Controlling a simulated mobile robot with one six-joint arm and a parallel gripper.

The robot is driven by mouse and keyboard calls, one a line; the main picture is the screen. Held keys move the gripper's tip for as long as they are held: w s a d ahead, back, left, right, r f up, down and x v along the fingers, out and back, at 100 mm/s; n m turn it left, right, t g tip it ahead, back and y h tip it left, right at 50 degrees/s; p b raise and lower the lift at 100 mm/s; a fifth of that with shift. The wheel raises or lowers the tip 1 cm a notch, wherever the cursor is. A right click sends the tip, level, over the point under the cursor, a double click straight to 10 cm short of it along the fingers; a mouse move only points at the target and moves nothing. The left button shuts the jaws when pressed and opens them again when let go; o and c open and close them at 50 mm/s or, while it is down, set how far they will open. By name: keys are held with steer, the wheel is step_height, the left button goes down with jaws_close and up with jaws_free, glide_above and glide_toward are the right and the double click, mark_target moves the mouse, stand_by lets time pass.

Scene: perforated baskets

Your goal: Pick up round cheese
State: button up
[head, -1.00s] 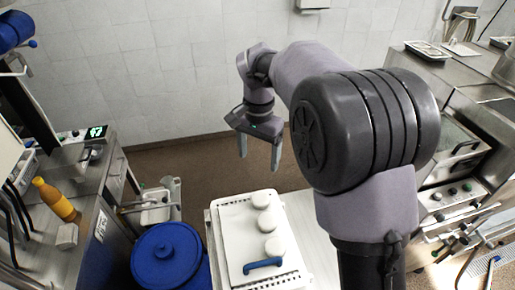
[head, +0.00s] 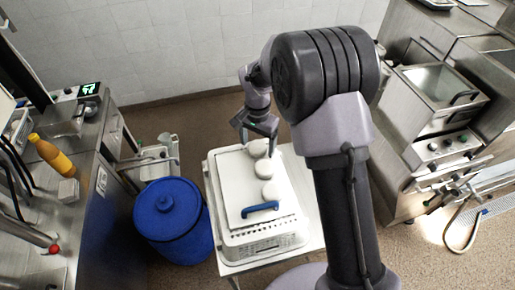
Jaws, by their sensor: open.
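Three white round cheeses stand in a row on a white board atop a white perforated basket (head: 262,243). They are the far cheese (head: 257,149), the middle cheese (head: 264,168) and the near cheese (head: 270,190). My gripper (head: 257,142) is open and empty, pointing down at the far end of the row. In the picture its two fingers flank the far cheese, the right one close to its edge. I cannot tell whether they touch it or how high they are above the board.
A blue handle-like piece (head: 260,209) lies on the board near the front. A blue lidded bin (head: 172,215) stands left of the basket. A steel counter with a yellow bottle (head: 52,155) is at the left. Steel kitchen units (head: 420,165) stand at the right.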

steer(key=shift+s+r, duration=0.15)
steer(key=shift+s, duration=0.1)
steer(key=shift+c, duration=0.9)
steer(key=shift+w, duration=0.1)
steer(key=c, duration=1.3)
steer(key=shift+r, duration=0.1)
